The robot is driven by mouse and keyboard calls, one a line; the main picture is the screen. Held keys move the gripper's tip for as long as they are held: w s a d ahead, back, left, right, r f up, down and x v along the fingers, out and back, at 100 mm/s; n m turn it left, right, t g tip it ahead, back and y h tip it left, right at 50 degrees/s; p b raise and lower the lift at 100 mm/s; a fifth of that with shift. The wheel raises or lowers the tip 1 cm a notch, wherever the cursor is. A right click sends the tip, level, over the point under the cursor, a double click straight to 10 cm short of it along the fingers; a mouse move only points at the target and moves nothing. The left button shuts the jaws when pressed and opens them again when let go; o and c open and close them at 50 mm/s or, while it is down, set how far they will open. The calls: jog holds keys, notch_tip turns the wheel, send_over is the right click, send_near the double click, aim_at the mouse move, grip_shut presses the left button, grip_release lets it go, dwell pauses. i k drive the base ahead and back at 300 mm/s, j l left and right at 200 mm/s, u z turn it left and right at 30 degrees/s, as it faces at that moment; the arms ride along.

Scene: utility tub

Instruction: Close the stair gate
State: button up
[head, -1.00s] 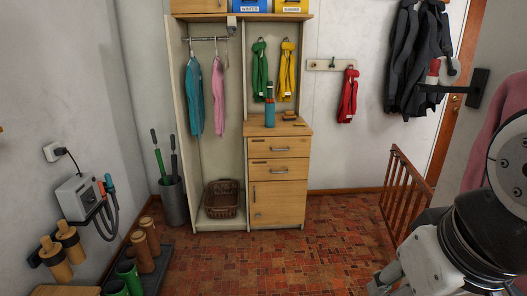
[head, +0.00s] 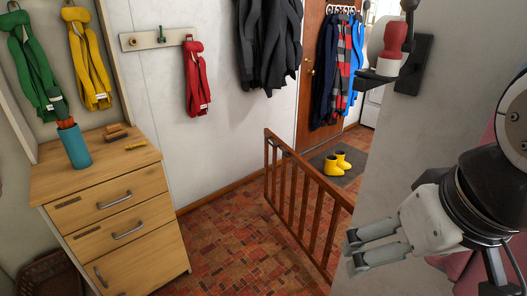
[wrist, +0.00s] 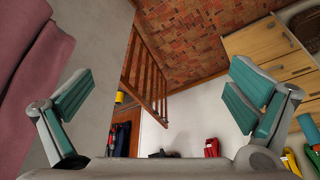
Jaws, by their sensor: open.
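The wooden stair gate (head: 302,205) stands in the middle of the head view, its slats upright and its free-looking end toward the back wall. Its near end is hidden behind the grey wall at the right. The gate (wrist: 149,75) also shows in the wrist view, between my fingers but well beyond them. My gripper (head: 362,252) is at the lower right of the head view, in front of the grey wall, apart from the gate. In the wrist view my gripper (wrist: 160,95) has its two teal-padded fingers wide apart with nothing between them.
A wooden drawer cabinet (head: 110,205) stands at the left. The grey wall end (head: 400,160) with a wall-mounted holder (head: 415,65) is close to my arm. Yellow boots (head: 338,163) stand on a mat beyond the gate. The tiled floor (head: 230,245) before the gate is clear.

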aim_at(341, 200)
jog(key=i+j+z, duration=0.3)
jog(key=i+j, duration=0.15)
jog(key=j, duration=0.25)
jog(key=i+j, duration=0.3)
jog(key=i+j+z, duration=0.1)
jog(key=i+j, duration=0.2)
jog(key=j, duration=0.2)
jog(key=i+j, duration=0.3)
jog(key=i+j+z, duration=0.1)
jog(key=i+j, duration=0.2)
jog(key=j, duration=0.2)
jog(key=i+j, duration=0.3)
jog(key=j, duration=0.15)
jog(key=z, duration=0.05)
